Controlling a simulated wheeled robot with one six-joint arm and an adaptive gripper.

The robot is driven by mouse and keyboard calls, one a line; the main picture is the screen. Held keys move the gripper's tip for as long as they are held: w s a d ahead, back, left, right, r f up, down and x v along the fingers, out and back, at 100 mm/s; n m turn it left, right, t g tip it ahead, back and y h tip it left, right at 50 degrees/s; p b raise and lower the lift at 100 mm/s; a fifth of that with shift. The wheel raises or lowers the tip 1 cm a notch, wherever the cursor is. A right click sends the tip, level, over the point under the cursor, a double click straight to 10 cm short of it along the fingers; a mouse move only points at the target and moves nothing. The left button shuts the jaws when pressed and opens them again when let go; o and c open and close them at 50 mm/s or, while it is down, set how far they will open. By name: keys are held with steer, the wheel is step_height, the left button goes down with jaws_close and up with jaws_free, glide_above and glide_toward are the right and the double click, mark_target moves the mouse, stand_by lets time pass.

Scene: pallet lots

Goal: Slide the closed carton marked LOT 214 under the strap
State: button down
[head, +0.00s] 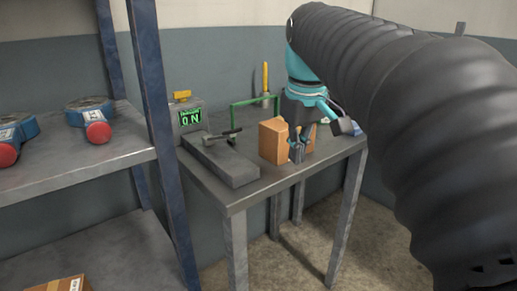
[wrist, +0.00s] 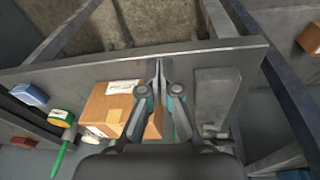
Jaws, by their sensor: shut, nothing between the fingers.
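A closed brown carton (head: 270,141) stands on the grey table, right of centre in the head view. The wrist view shows the carton (wrist: 101,103) with a white label on top; its print is too small to read as LOT 214. Contact with the carton cannot be told. A thin green band (head: 250,101) arches behind the carton; whether it is the strap is unclear.
Blue-and-red tools (head: 92,119) sit on the left shelf. Another carton (head: 60,285) lies low at left. The table's front edge is near.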

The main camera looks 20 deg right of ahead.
mark_target(288, 137)
steer(key=w+d+r+n+g, duration=0.1)
steer(key=w+d+r+g, duration=0.1)
steer(key=w+d+r, duration=0.3)
steer(key=shift+w+d+f+b, duration=0.1)
steer(key=shift+w+f+b, duration=0.55)
steer(key=shift+f, duration=1)
steer(key=shift+w+d+f+b, duration=0.15)
steer(key=shift+w+f+b, duration=0.45)
steer(key=shift+f, duration=1.05)
steer(key=shift+w+d+f+b, duration=0.1)
steer(key=shift+w+f+b, duration=0.5)
steer(key=shift+f, duration=1.05)
steer(key=shift+w, duration=0.2)
